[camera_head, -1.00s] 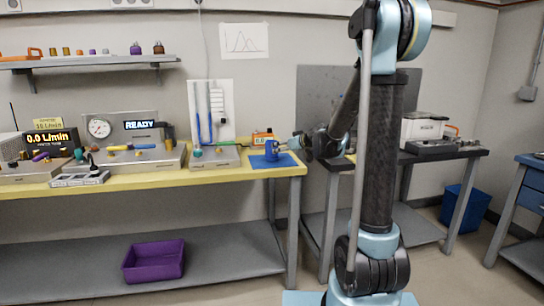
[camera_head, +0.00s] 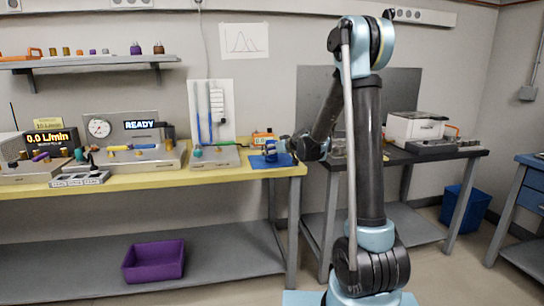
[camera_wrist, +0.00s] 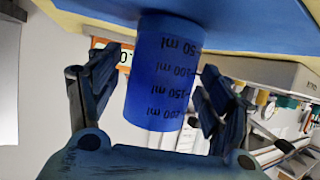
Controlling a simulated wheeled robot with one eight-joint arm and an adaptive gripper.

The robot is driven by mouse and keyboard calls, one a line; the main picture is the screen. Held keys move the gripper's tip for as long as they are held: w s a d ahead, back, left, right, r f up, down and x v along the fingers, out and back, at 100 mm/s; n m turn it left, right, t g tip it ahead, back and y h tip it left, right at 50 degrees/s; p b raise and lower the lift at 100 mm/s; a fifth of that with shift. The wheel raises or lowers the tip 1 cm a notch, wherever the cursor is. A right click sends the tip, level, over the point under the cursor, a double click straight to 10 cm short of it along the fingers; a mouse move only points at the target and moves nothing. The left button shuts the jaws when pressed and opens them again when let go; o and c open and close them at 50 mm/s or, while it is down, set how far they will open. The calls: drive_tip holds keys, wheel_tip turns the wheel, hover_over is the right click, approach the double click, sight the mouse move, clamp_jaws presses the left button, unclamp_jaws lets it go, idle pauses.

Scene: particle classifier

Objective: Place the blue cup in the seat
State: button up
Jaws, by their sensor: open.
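The blue cup (camera_head: 270,149) stands on a blue mat (camera_head: 286,161) at the right end of the yellow bench. In the wrist view the cup (camera_wrist: 163,90), with its millilitre marks upside down, is between the two fingers of my gripper (camera_wrist: 160,65). Gaps show on both sides, so the fingers are open around the cup and not closed on it. In the head view my gripper (camera_head: 279,148) is at the cup's right side and partly covers it. I cannot tell which part is the seat.
Left of the mat is a grey stand (camera_head: 214,158) with blue tubes. Further left are the READY unit (camera_head: 130,163) and a flow display (camera_head: 48,142). A small orange device (camera_head: 262,138) is just behind the cup. A dark table (camera_head: 455,152) with a white machine stands right.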

drive_tip(key=shift+w+a+f, duration=0.15)
drive_tip(key=shift+w+a, duration=0.05)
drive_tip(key=shift+w, duration=0.05)
drive_tip(key=c, duration=1.4)
